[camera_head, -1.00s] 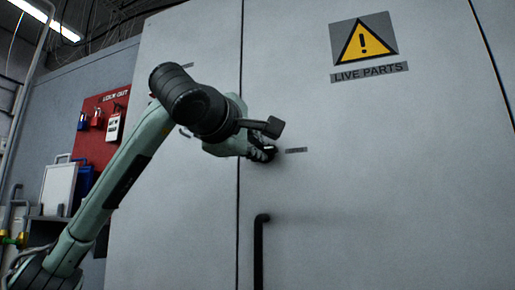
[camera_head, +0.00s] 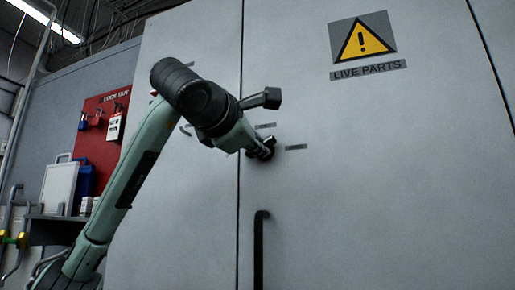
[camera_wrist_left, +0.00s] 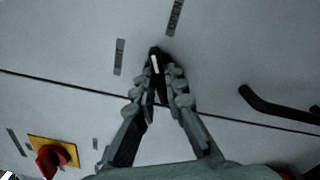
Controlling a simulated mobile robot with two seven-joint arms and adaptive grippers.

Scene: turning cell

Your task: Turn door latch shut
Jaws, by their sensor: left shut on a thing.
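The door latch (camera_head: 269,145) is a small black knob on the grey cabinet door, just right of the door seam. In the left wrist view the latch (camera_wrist_left: 155,59) shows a white pointer line on its face. My left gripper (camera_head: 261,149) is at the latch. In the left wrist view both fingers of the gripper (camera_wrist_left: 158,80) close in on the knob from either side and are shut on it. The fingers hide part of the knob. My right gripper is in neither view.
A black bar handle (camera_head: 259,245) stands out from the door below the latch. Small labels sit above (camera_head: 265,126) and right (camera_head: 296,147) of the latch. A red and yellow switch (camera_wrist_left: 51,156) shows in the wrist view. A red lockout board (camera_head: 103,130) hangs at left.

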